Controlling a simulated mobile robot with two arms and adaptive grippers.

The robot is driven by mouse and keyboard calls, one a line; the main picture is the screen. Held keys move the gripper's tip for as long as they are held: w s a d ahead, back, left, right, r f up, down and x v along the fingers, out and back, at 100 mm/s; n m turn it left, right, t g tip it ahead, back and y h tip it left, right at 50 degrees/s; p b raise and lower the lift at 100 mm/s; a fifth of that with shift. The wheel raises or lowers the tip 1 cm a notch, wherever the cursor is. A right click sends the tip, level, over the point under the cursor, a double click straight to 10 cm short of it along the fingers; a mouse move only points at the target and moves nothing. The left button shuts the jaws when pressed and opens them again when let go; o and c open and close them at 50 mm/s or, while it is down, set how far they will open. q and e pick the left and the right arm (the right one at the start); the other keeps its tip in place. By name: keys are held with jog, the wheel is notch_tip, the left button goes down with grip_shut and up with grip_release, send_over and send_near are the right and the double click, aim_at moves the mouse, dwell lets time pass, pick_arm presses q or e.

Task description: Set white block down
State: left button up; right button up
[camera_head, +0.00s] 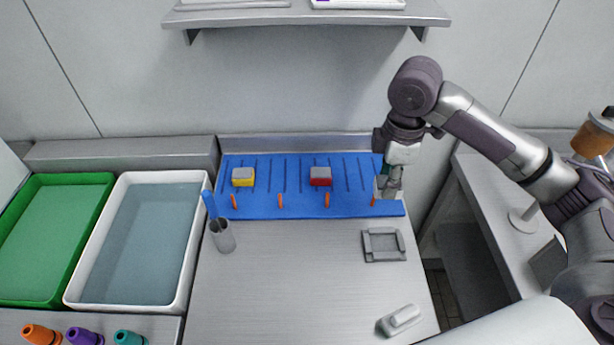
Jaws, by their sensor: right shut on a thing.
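My right gripper (391,188) reaches down over the right end of the blue mat (268,207). It is shut on a pale block (381,186), which I take to be the white block. The fingers hide most of it, and I cannot tell whether it touches the mat. A yellow block with a grey top (243,178) sits at the mat's left, and a red block with a grey top (320,177) sits right of its middle. My left gripper is not in view.
Several orange pegs (281,201) stand along the mat's front. A grey square tray (383,245), a cup with a blue-handled tool (222,238) and a pale grey object (401,319) are on the steel table. White (75,290) and green (12,300) tubs lie left. The table's middle is clear.

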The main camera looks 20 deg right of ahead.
jog(key=shift+w+d+n, duration=0.15)
jog(key=shift+d+n, duration=0.15)
jog(key=shift+n, duration=0.1)
jog(key=shift+w+f, duration=0.2)
jog(key=shift+w, duration=0.2)
jog(key=w+f, duration=0.2)
jog(key=w, duration=0.1)
jog(key=w+a+f+p, duration=0.1)
jog(key=w+f, duration=0.1)
jog(key=w, duration=0.2)
jog(key=w+f, duration=0.2)
jog(key=w, duration=0.1)
jog(key=shift+w+a+f+p, duration=0.2)
jog(key=shift+w+p, duration=0.2)
jog(key=shift+w+f, duration=0.15)
jog(key=shift+f, duration=0.05)
notch_tip(320, 180, down, 3)
jog(key=shift+p, duration=0.55)
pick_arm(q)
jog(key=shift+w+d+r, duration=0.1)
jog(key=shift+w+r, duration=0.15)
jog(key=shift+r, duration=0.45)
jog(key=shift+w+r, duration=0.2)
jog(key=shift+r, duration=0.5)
pick_arm(e)
jog(key=shift+f, duration=0.5)
jog(key=o, duration=1.2)
jog(key=shift+f, duration=0.1)
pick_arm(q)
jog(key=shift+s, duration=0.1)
